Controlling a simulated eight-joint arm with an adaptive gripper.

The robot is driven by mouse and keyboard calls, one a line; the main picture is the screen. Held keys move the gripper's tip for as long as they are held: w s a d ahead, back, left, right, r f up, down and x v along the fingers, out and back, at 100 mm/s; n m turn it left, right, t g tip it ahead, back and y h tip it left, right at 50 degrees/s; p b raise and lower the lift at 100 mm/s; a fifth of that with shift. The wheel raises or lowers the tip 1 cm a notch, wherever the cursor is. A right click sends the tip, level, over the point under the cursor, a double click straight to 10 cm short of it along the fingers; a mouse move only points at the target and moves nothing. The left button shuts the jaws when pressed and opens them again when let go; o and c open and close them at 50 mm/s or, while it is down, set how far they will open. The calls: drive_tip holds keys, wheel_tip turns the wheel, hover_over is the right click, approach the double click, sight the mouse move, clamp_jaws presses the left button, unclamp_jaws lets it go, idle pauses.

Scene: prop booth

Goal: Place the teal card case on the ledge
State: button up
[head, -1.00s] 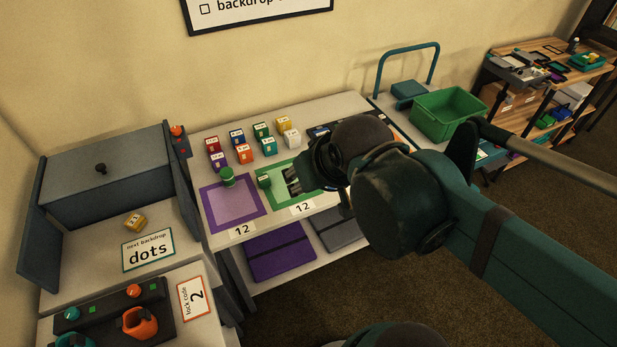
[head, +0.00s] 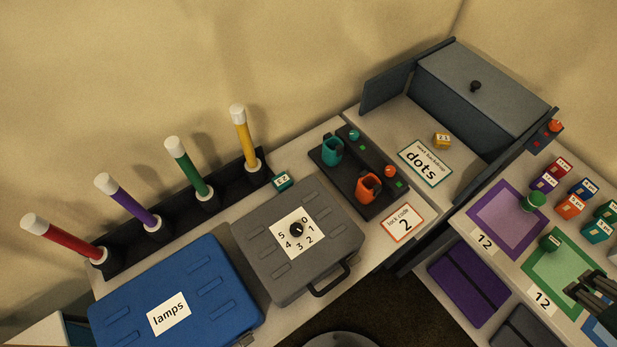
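A small teal box with a white label (head: 282,181) stands on the left bench, behind the grey case, in the head view. Another teal box (head: 597,231) stands among the coloured boxes on the right table. I cannot tell which of them is the card case. My gripper (head: 582,284) is at the lower right edge, over the green-framed mat (head: 533,276). Its fingers look apart, with nothing seen between them; the rest of the arm is cut off. No surface is clearly marked as the ledge.
The grey dial case (head: 262,250) and blue lamps case (head: 215,290) fill much of the left bench. Colour-banded rods (head: 188,165) stand behind them. A black panel (head: 345,178) holds teal and orange cups. A yellow box (head: 441,140) lies in the open grey bay.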

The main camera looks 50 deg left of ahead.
drive_tip(key=w+a+r+n+g+y+p, duration=0.1)
drive_tip(key=w+a+n, duration=0.3)
drive_tip(key=a, duration=0.7)
drive_tip(key=w+a+n+g+y+p, duration=0.15)
drive_tip(key=w+a, duration=0.35)
drive_tip(key=a, duration=0.5)
drive_tip(key=s+a+f+n+g+p, duration=0.1)
drive_tip(key=a+f+n, duration=0.2)
drive_tip(key=a, duration=1)
drive_tip(key=s+a+f+n+g, duration=0.1)
drive_tip(key=a+f+n, duration=0.2)
drive_tip(key=a, duration=1.1)
drive_tip(key=s+a+f+n+g+p, duration=0.1)
drive_tip(key=s+a+f, duration=0.2)
drive_tip(key=a, duration=0.3)
drive_tip(key=s+a+f+n, duration=0.1)
drive_tip(key=s+a+f, duration=0.2)
drive_tip(key=a, duration=0.3)
drive_tip(key=n+g+h, duration=0.2)
drive_tip(key=n+h, duration=0.1)
drive_tip(key=n, duration=0.2)
hover_over(281, 180)
drive_tip(key=shift+m+t+y, duration=0.25)
drive_tip(key=f, duration=1.1)
drive_tip(key=shift+w+a+f, duration=0.15)
drive_tip(key=shift+w+f, duration=0.05)
drive_tip(key=shift+f, duration=0.15)
drive_tip(key=shift+s, duration=0.25)
drive_tip(key=shift+f, duration=0.15)
drive_tip(key=shift+f, duration=1.2)
